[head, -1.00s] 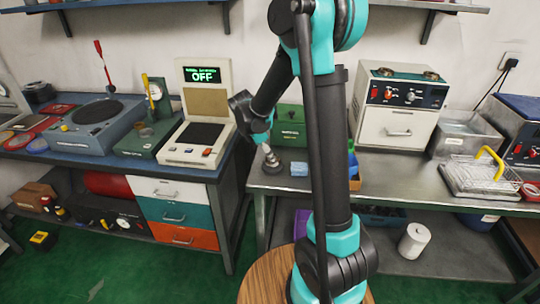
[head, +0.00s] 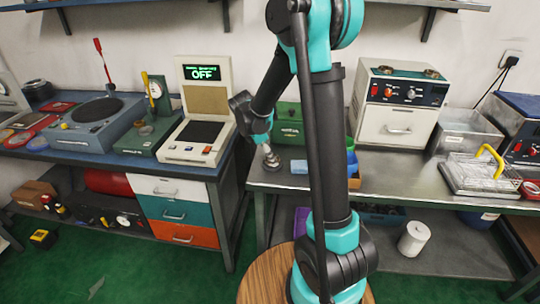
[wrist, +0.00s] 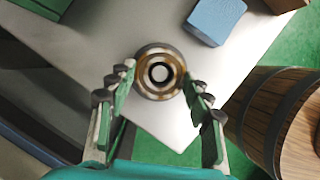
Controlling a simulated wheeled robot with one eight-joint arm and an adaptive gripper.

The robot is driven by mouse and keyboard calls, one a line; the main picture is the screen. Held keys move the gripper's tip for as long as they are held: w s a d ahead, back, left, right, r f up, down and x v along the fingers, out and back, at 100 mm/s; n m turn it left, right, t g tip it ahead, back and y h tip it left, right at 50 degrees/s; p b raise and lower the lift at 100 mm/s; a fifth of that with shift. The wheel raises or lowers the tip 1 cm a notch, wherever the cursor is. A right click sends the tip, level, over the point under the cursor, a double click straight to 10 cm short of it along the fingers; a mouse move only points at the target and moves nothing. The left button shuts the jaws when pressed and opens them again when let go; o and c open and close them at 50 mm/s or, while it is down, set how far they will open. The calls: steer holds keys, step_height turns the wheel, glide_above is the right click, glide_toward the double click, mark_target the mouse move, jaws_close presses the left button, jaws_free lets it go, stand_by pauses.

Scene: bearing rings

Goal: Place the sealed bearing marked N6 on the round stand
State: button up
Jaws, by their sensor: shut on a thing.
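My gripper (wrist: 158,80) points down over the near left part of the steel bench. Its two fingers close on the sides of a round metal bearing (wrist: 160,50), a steel ring with a brownish inner band. A pale disc shows in the middle of its bore. No N6 mark is readable. In the head view my gripper (head: 262,137) is small, just above a grey round metal piece (head: 271,163) on the bench, which looks like the round stand. The wrist view hides what lies under the bearing, and I cannot tell whether the two touch.
A blue block (head: 299,166) lies just right of the grey piece on the steel bench (head: 400,185). A green box (head: 288,125) stands behind. A wooden barrel (wrist: 262,105) stands off the bench's front edge. A wire rack (head: 480,175) is at the right.

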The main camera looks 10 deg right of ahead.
steer(key=shift+f, duration=0.2)
stand_by(0.3)
steer(key=o, duration=1.2)
steer(key=shift+r, duration=0.1)
steer(key=shift+r, duration=3.4)
